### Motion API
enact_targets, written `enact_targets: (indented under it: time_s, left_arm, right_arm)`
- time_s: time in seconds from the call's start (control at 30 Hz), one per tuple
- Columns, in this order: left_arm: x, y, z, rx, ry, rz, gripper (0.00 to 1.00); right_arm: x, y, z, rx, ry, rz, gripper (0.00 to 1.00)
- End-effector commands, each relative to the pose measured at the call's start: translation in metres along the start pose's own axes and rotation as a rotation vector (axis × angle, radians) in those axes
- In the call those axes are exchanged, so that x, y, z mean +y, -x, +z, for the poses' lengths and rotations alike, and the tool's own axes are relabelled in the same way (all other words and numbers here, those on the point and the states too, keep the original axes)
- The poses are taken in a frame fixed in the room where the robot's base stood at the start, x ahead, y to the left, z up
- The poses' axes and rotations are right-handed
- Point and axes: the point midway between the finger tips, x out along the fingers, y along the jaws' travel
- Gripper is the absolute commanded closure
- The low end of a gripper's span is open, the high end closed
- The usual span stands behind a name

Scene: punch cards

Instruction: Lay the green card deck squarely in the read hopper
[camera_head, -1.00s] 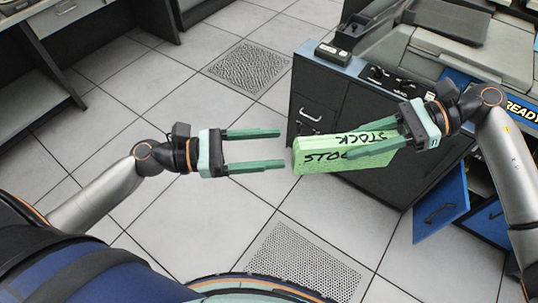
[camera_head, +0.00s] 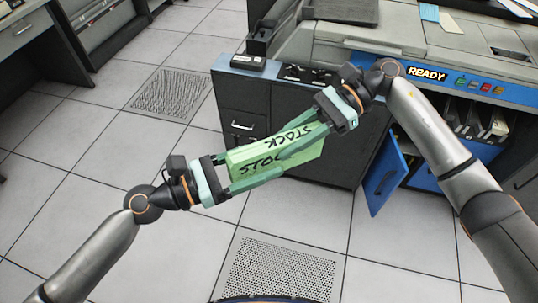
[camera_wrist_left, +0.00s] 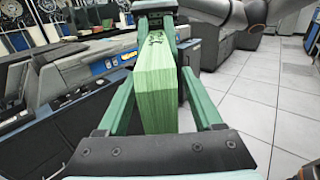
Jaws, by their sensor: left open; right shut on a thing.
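The green card deck (camera_head: 268,153), a long pale-green block with black "STOCK" lettering, is held in the air in front of the dark cabinet. My right gripper (camera_head: 300,142) is shut on its right end. My left gripper (camera_head: 243,166) is open, its fingers on either side of the deck's left end. In the left wrist view the deck (camera_wrist_left: 157,92) stands between the two spread fingers, with gaps visible near their bases. I cannot clearly make out the read hopper; a dark open box (camera_head: 262,40) is at the machine's left end.
The grey machine (camera_head: 400,45) with a blue READY panel (camera_head: 428,74) stands behind. A small black device (camera_head: 247,62) sits on the cabinet (camera_head: 240,98). A blue door (camera_head: 384,175) hangs open below. The tiled floor at left is clear.

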Motion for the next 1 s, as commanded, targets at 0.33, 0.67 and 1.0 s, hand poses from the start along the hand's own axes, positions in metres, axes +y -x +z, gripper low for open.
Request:
enact_targets:
  time_s: [0.33, 0.67, 1.0]
  left_arm:
    - [0.000, -0.019, 0.000, 0.000, -0.001, 0.000, 0.32]
    - [0.000, -0.019, 0.000, 0.000, 0.000, 0.000, 0.49]
    - [0.000, -0.019, 0.000, 0.001, 0.000, -0.001, 0.88]
  right_arm:
    - [0.000, 0.000, 0.001, -0.002, 0.002, -0.001, 1.00]
    - [0.000, 0.000, 0.001, -0.002, 0.002, -0.001, 1.00]
    - [0.000, 0.000, 0.001, -0.002, 0.002, -0.001, 1.00]
